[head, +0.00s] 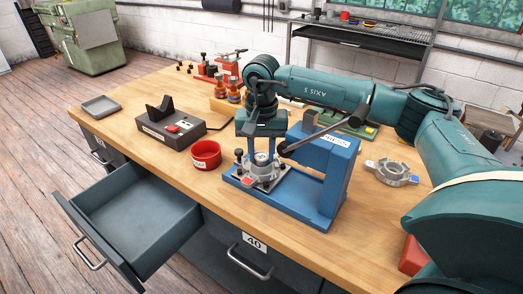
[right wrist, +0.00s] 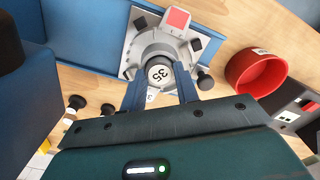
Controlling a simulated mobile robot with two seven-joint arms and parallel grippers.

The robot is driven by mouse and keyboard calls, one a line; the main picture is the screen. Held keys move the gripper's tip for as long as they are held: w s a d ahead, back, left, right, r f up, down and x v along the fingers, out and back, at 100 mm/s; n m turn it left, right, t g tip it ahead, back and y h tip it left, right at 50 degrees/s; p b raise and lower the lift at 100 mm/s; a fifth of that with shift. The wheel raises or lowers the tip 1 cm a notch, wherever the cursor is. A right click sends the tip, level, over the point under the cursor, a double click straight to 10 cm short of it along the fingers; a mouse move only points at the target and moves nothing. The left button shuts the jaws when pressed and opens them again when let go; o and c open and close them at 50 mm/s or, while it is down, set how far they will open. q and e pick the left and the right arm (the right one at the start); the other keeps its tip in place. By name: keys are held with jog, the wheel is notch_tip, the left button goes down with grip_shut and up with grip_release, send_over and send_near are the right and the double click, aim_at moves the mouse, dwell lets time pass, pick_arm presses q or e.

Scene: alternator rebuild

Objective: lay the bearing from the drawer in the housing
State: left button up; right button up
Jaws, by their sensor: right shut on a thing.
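The grey housing (head: 262,172) sits on a plate at the foot of the blue press; its round body also shows in the right wrist view (right wrist: 158,43). My right gripper (head: 262,146) points down just above the housing. In the right wrist view its two fingers (right wrist: 161,84) are shut on a small round bearing (right wrist: 160,72) marked 35, over or in the housing's centre. I cannot tell whether the bearing touches the seat. The open drawer (head: 135,222) at the left looks empty. My left gripper is not in view.
The blue press (head: 322,165), with its lever, stands close right of the gripper. A red bowl (head: 206,154) and a dark block stand (head: 170,128) are to the left. A grey ring-shaped casting (head: 391,172) lies at right.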

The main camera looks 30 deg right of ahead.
jog(key=shift+f, duration=0.1)
dwell(0.7)
jog(key=o, duration=1.1)
jog(key=shift+c, duration=0.2)
jog(key=shift+r+p, duration=2.55)
jog(key=shift+r, duration=1.5)
